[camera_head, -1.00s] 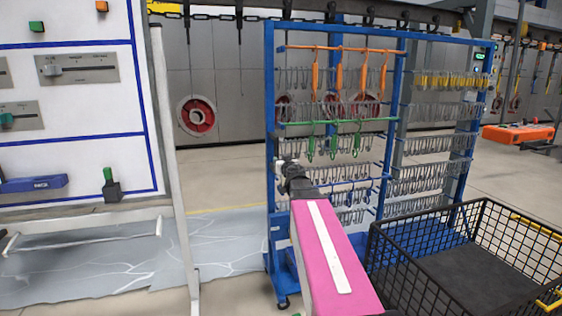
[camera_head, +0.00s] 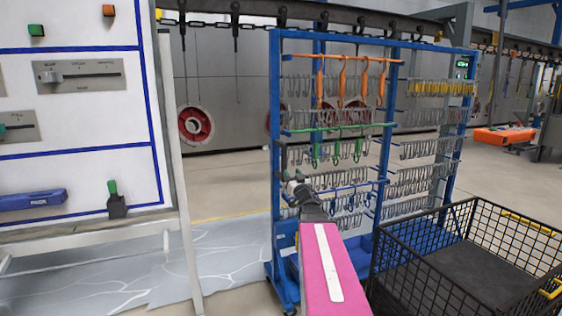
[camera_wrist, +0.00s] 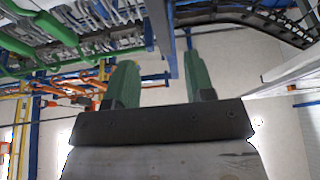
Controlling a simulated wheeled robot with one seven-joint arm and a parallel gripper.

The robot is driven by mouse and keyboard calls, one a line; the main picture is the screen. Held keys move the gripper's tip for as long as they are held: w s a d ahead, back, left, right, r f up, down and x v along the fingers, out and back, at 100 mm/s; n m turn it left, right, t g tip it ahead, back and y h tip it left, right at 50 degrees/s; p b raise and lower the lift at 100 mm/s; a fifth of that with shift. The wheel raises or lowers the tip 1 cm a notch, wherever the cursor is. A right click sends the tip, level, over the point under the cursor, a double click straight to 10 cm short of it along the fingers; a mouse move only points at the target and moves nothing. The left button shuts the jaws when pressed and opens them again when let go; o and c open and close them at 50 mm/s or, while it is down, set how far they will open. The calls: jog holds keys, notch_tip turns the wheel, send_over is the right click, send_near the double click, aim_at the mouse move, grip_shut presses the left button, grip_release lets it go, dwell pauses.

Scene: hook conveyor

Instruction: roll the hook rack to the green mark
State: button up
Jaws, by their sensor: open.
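The hook rack (camera_head: 275,225) is a tall blue frame on castors, hung with rows of grey hooks and some orange, green and yellow ones. It stands upright ahead of me. A dark upright handle (camera_head: 282,157) is on its left post. My gripper (camera_head: 290,179) is at that left post, close to the handle. In the wrist view my gripper (camera_wrist: 160,62) has its two green fingers apart, with a dark bar (camera_wrist: 158,22) showing beyond the gap. I cannot tell whether the fingers touch the handle. No green mark on the floor is visible.
A black wire basket (camera_head: 425,262) stands at the lower right, close to the rack. A white board on a stand (camera_head: 183,200) is on the left, over a grey floor sheet (camera_head: 225,262). An overhead conveyor (camera_head: 400,22) runs behind. Floor behind the rack is open.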

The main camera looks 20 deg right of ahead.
aim_at(285, 161)
jog(key=x, duration=1)
jog(key=shift+w, duration=0.25)
grip_shut()
